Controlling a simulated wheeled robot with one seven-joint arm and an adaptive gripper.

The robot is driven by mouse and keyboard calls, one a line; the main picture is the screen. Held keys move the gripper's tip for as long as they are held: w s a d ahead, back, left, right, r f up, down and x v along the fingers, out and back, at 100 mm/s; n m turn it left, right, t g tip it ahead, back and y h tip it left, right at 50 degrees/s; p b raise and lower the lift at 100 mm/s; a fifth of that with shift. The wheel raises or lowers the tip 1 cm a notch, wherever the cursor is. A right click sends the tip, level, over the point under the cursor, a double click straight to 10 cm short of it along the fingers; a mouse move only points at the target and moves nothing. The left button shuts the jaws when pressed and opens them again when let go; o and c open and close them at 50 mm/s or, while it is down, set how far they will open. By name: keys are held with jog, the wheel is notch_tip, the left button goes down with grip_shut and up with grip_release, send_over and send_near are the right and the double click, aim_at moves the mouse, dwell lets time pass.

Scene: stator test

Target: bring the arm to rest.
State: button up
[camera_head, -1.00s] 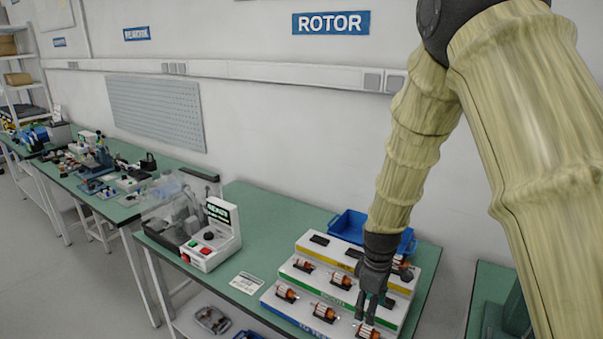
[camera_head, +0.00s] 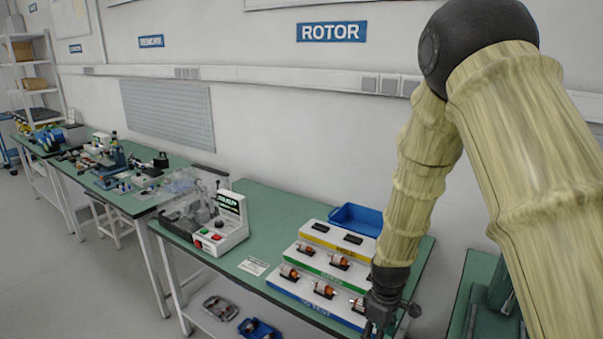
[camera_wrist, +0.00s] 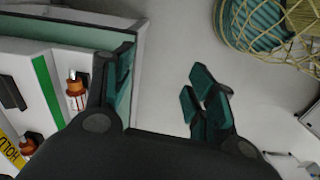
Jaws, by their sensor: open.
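My arm reaches down from the upper right in the head view, bent at the elbow. My gripper (camera_head: 376,328) hangs at the front right of the stepped rotor rack (camera_head: 290,288), near the picture's bottom edge. In the wrist view my gripper (camera_wrist: 162,82) has its jaws spread apart with nothing between them. Pale floor and the edge of the green table show behind the jaws. The rack also shows at the left of the wrist view (camera_wrist: 62,72), beside the left jaw, with an orange-and-white rotor (camera_wrist: 77,92) on it. Part of the rack is hidden behind my arm.
A blue bin (camera_head: 352,219) stands behind the rack. A white tester (camera_head: 222,228) stands to the left on the green table (camera_head: 265,205). A second green table (camera_head: 478,265) is at the right. Several rotors, among them one near the front (camera_head: 324,289), lie on the rack.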

jog(key=s+d+f+m+b, duration=0.2)
jog(key=s+f+m, duration=0.3)
jog(key=s+f, duration=1.1)
jog(key=s+f+m, duration=0.2)
jog(key=s+f, duration=0.3)
jog(key=s, duration=0.4)
jog(key=s+d+f+m+b, duration=0.1)
jog(key=s+f+m, duration=0.2)
jog(key=s, duration=0.6)
notch_tip(320, 180, down, 2)
jog(key=shift+s+f, duration=0.25)
